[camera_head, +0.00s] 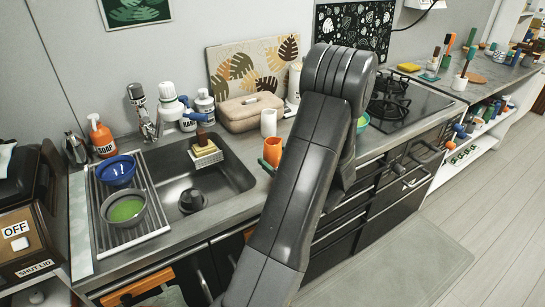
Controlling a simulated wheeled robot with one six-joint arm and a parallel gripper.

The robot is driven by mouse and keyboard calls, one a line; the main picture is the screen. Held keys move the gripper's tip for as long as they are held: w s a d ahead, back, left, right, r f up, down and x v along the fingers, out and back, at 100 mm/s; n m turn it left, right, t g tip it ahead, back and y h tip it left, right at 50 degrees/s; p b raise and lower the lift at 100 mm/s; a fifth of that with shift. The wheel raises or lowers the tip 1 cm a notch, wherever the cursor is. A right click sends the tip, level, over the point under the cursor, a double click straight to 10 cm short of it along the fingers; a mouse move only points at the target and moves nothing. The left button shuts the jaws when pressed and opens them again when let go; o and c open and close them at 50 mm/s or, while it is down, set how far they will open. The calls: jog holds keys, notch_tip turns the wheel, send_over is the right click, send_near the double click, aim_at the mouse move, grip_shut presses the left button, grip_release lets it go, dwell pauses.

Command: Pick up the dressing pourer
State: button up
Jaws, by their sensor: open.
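I cannot pick out the dressing pourer for sure. A small dark metallic vessel (75,148) with a pointed top stands at the back left of the counter, left of the orange soap bottle (102,138); it could be a pourer, but I cannot tell. A pale upright container (294,84) stands by the leaf-patterned board, partly hidden by my arm. My arm rises through the middle of the view and bends at the top. My gripper does not show; it is out of sight behind the arm.
The sink (208,175) holds a dark cup (192,200). A drying rack (147,222) with two bowls sits left of it. A white cup (268,123) and an orange cup (256,156) stand near my arm. The stove (408,105) is to the right. The floor (480,210) is clear.

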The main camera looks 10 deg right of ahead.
jog(key=shift+c, duration=0.5)
jog(key=c, duration=1.2)
jog(key=shift+o, duration=0.2)
jog(key=shift+r, duration=0.1)
notch_tip(320, 180, up, 10)
jog(key=shift+f, duration=0.1)
